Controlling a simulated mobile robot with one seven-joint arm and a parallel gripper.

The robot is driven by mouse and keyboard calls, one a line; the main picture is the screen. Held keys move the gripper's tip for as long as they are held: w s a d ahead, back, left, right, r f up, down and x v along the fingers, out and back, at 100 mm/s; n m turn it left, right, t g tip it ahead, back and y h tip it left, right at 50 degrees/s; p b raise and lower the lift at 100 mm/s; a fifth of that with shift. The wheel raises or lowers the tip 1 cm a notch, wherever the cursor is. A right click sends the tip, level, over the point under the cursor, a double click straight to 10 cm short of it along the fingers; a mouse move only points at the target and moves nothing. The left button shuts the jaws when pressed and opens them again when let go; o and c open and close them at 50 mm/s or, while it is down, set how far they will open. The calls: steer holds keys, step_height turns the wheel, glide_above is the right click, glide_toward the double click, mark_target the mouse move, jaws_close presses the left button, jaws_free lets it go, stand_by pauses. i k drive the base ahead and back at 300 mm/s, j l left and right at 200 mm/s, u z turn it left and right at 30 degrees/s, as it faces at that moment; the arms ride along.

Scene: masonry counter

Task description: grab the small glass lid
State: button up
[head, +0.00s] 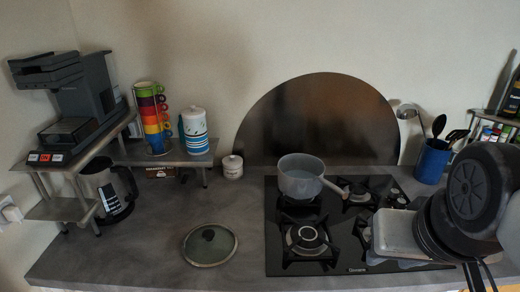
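The glass lid (225,243) lies flat on the grey counter at the front, left of the hob. It is round and see-through, with a metal rim and a dark knob (208,235) in the middle. My gripper (392,262) is at the right, over the front right of the hob and well apart from the lid. Its fingers are mostly hidden under its own pale body, so its opening does not show clearly. Nothing is seen held in it.
A grey saucepan (300,183) stands on the black hob (345,265), its handle pointing right. The counter around the lid is clear.

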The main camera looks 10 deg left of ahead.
mark_target(210, 245)
steer(key=u, duration=1.25)
steer(key=j+z, duration=0.15)
steer(key=z, duration=1.15)
steer(key=j, duration=2)
